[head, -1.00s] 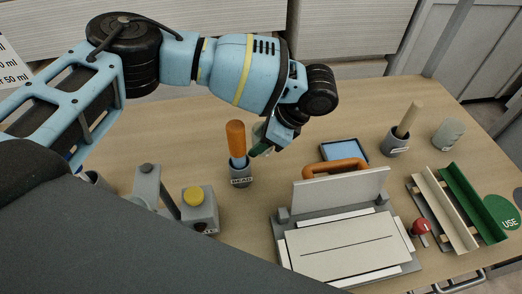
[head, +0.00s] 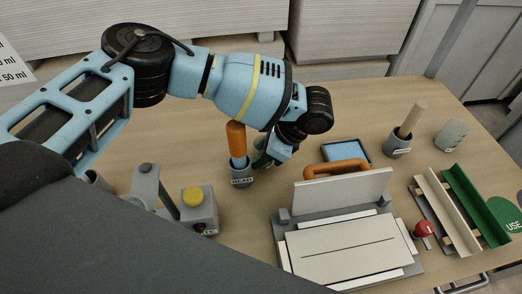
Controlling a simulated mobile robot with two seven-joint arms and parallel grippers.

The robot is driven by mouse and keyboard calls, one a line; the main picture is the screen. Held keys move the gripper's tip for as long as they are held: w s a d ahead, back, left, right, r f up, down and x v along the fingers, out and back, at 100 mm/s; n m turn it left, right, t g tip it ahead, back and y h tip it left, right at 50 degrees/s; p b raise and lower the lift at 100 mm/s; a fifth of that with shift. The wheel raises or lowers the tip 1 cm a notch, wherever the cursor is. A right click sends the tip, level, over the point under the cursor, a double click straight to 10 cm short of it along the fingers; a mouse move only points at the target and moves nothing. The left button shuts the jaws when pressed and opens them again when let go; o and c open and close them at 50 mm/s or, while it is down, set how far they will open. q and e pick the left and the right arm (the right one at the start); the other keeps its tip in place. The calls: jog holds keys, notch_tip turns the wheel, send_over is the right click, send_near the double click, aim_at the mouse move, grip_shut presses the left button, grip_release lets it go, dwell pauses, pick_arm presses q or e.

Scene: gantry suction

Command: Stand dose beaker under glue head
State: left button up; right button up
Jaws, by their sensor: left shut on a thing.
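My left gripper (head: 266,161) is low over the table, just right of the grey cup labelled HEAD (head: 241,179). It is shut on a small pale grey-green thing (head: 258,147), perhaps the dose beaker. The fingers and the orange-handled tool hide most of it, so I cannot tell whether it touches the table. The orange-handled tool (head: 236,138) stands upright in the labelled cup, its blue shaft going in. I cannot clearly make out a glue head. A grey upright fixture (head: 147,184) stands at left, partly hidden by my dark body. My right gripper is not in view.
A grey box with a yellow button (head: 194,195) stands front left. A white-plated press with an orange handle (head: 348,168) fills the front centre. A blue tray (head: 345,150), a cup with a wooden stick (head: 398,146), a grey rounded block (head: 451,134) and a green rail (head: 473,205) lie right.

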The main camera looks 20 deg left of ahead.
pick_arm(q)
jog(key=o, duration=0.7)
jog(key=shift+o, duration=0.2)
jog(key=v, duration=1.2)
jog(key=shift+r, duration=0.15)
